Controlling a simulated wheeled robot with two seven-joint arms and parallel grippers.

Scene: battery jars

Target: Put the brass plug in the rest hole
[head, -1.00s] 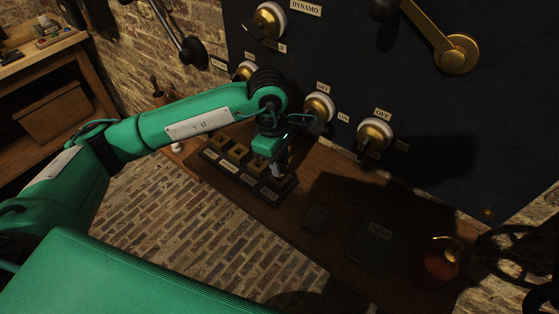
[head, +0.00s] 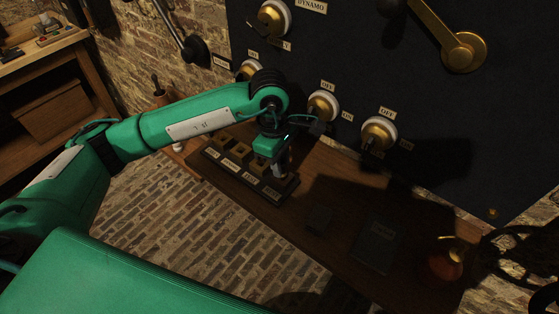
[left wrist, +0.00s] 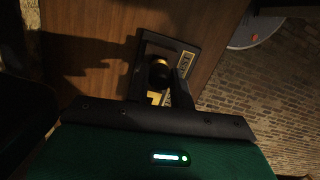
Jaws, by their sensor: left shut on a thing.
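The plug (left wrist: 160,72) shows in the left wrist view as a dark round knob with a brass-coloured glint. My left gripper (head: 279,172) is shut on it, over the right end of the dark plug block (head: 208,166). This block carries a row of brass pieces with small labels along its front. In the left wrist view the block's end (left wrist: 192,47) lies under the plug, beside a label that seems to read REST. The plug's lower end and the hole are hidden, so I cannot tell how deep it sits. My right gripper is out of view.
The block stands on a wooden bench (head: 335,195) below a dark switch panel (head: 330,45) with brass-and-white switches (head: 323,106). To the right lie a small dark block (head: 319,220), a dark book-like thing (head: 375,246) and a reddish round pot (head: 444,264).

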